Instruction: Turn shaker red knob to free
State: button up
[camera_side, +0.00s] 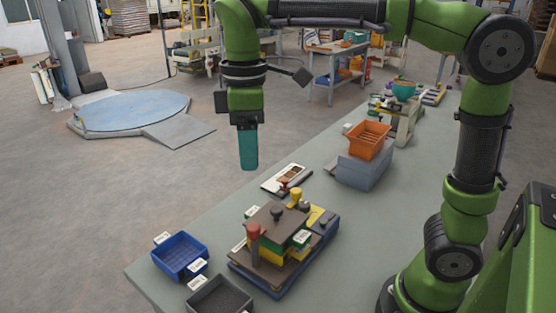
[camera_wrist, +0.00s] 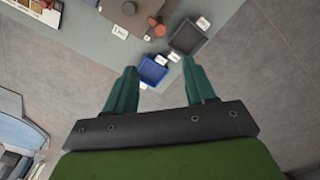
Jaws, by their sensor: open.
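A red knob (camera_side: 254,231) on a post stands at the front left corner of a brown-topped unit (camera_side: 276,218) on the bench. It also shows near the top of the wrist view (camera_wrist: 160,30). A dark grey knob (camera_side: 277,213) sits mid-top, and a yellow knob (camera_side: 296,195) and a smaller red knob (camera_side: 284,186) stand behind it. I cannot read the labels to tell which red knob is the shaker's. My gripper (camera_side: 248,167) is open and empty, pointing down well above floor level and left of the bench. Its teal fingers (camera_wrist: 158,66) are spread apart in the wrist view.
A blue bin (camera_side: 180,255) and a dark grey bin (camera_side: 220,296) are at the bench's near end. An orange tray (camera_side: 369,140) sits on a grey-blue box (camera_side: 364,169) farther back. A flat panel (camera_side: 284,179) lies near the left edge. Bare bench (camera_side: 350,225) is right of the unit.

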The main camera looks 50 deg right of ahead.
aim_at(253, 226)
notch_tip(253, 226, down, 17)
jog(key=shift+r, duration=0.1)
dwell(0.4)
grip_shut()
